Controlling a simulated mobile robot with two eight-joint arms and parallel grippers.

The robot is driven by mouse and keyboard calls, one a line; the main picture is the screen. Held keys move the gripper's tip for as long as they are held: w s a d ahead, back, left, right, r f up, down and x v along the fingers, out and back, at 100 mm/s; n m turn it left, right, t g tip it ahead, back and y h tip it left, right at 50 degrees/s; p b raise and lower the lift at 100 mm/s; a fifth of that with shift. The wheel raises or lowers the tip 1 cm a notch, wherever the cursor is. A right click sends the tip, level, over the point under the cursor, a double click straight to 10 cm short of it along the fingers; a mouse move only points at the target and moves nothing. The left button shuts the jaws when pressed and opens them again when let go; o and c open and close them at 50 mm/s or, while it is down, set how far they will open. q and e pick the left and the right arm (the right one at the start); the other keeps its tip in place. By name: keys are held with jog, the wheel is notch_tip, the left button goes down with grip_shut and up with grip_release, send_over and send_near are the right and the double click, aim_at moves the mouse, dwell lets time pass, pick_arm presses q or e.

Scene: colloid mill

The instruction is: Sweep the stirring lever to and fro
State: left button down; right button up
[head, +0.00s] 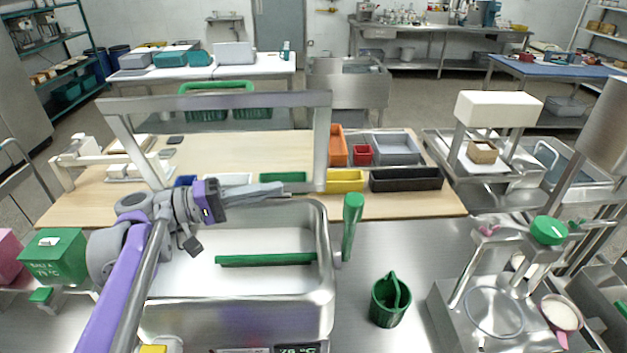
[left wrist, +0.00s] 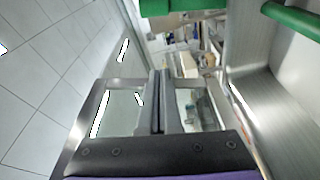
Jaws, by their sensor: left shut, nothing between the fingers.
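The stirring lever seems to be the upright green-handled lever (head: 350,228) at the right wall of the steel tank (head: 325,240) in the head view. It leans slightly. A green bar (head: 265,260) lies level across the inside of the tank. My left gripper (head: 284,188) is above the tank's back rim, pointing right, shut and empty. Its tip is left of the lever's handle, with a gap between them. In the left wrist view the shut fingers (left wrist: 158,75) show, with a green piece (left wrist: 292,20) at upper right; I cannot tell which part it is. My right gripper is not in view.
Behind are coloured bins (head: 345,181) on a wooden table. A green jug (head: 390,300) stands right of the tank, and a steel machine with a green knob (head: 549,230) further right. The counter between is clear.

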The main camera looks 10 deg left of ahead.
aim_at(346, 211)
pick_arm(q)
jog(key=d+p, duration=0.1)
jog(key=d, duration=1)
jog(key=shift+d, duration=0.15)
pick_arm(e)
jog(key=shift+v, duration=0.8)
pick_arm(q)
jog(key=shift+s, duration=0.1)
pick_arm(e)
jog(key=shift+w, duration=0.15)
pick_arm(q)
jog(key=s, duration=0.1)
jog(key=s+p, duration=0.1)
jog(key=s+m, duration=0.1)
jog(key=s, duration=0.1)
jog(key=shift+d+f, duration=0.15)
jog(key=shift+d, duration=0.25)
jog(key=shift+s+f, duration=0.25)
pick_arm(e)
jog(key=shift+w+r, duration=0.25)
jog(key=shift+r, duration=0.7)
